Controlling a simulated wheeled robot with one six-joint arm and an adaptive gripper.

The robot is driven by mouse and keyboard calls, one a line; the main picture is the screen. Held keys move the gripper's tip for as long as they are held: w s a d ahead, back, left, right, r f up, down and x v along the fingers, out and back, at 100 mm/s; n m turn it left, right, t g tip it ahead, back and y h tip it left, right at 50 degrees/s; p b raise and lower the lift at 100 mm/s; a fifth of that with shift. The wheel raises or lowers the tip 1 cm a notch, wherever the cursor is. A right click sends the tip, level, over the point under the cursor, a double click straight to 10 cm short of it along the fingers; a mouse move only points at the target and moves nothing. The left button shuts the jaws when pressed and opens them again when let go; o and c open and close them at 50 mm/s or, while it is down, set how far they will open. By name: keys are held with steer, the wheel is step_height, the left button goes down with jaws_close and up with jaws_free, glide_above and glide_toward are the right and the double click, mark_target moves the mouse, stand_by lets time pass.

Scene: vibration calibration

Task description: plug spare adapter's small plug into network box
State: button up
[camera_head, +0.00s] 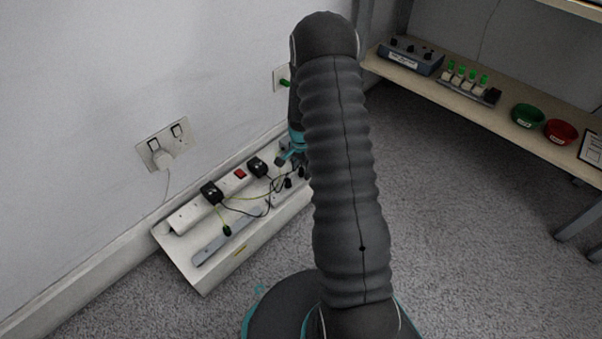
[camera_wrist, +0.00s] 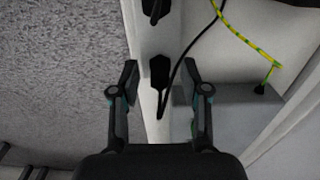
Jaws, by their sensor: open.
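My gripper (camera_wrist: 161,80) is open, its two fingers on either side of a small black plug (camera_wrist: 159,69) in the wrist view. The plug is on a pale narrow strip, and a thin black cable loops from it. I cannot tell whether the fingers touch it. In the head view my gripper (camera_head: 291,154) is partly hidden behind my arm, over the far end of a white board (camera_head: 238,262). Black adapters (camera_head: 211,192) (camera_head: 257,167) sit on a white power strip (camera_head: 190,214) there. A grey box (camera_wrist: 236,101) is right of the plug; whether it is the network box is unclear.
A wall socket (camera_head: 162,143) holds a white plug. The shelf (camera_head: 520,125) at right carries a control box, green-topped plugs and two bowls. Carpet between is clear.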

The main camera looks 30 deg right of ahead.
mark_target(301, 168)
jaws_close()
steer(key=shift+r+p, duration=0.35)
steer(key=shift+r, duration=0.5)
stand_by(1.1)
steer(key=shift+r+p, duration=0.95)
steer(key=shift+r, duration=0.7)
steer(key=shift+r+p, duration=2.4)
steer(key=shift+r, duration=1.65)
steer(key=w+d+n+b, duration=0.1)
steer(key=w+d+n, duration=1.6)
steer(key=w+d, duration=0.2)
steer(key=shift+w+f+n, duration=0.2)
steer(key=shift+w+n, duration=0.1)
steer(key=shift+w, duration=0.35)
